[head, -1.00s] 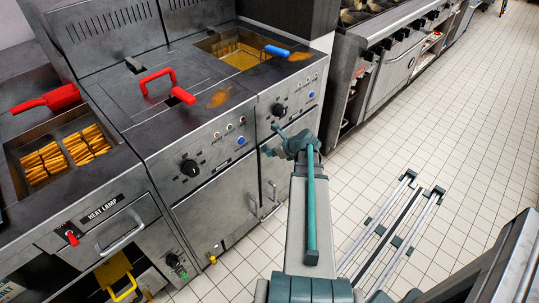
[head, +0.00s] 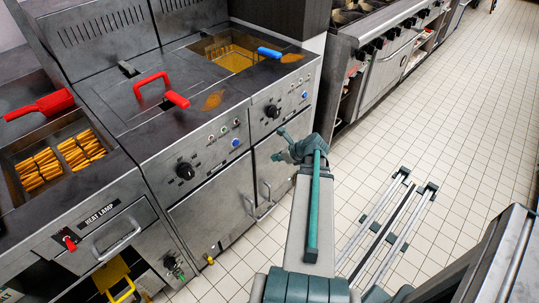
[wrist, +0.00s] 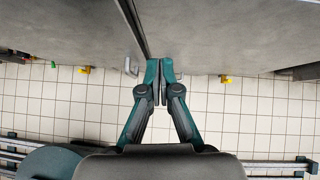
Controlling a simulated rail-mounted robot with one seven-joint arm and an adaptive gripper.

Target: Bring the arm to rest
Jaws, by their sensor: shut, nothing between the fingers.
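My gripper (wrist: 160,82) shows in the wrist view with its two fingers together and nothing between them. It points toward the grey front panels of the fryer cabinets and the tiled floor. In the head view my arm reaches forward over the floor, close beside the fryer front. The fingertips are hard to make out in the head view.
Fryers (head: 208,157) stand along the left, with a blue-handled basket (head: 236,56) and a red-handled lid (head: 160,88). A heat lamp station (head: 103,215) holds fries (head: 80,150). A stove (head: 400,50) stands farther back. Tiled floor (head: 455,125) is open at right.

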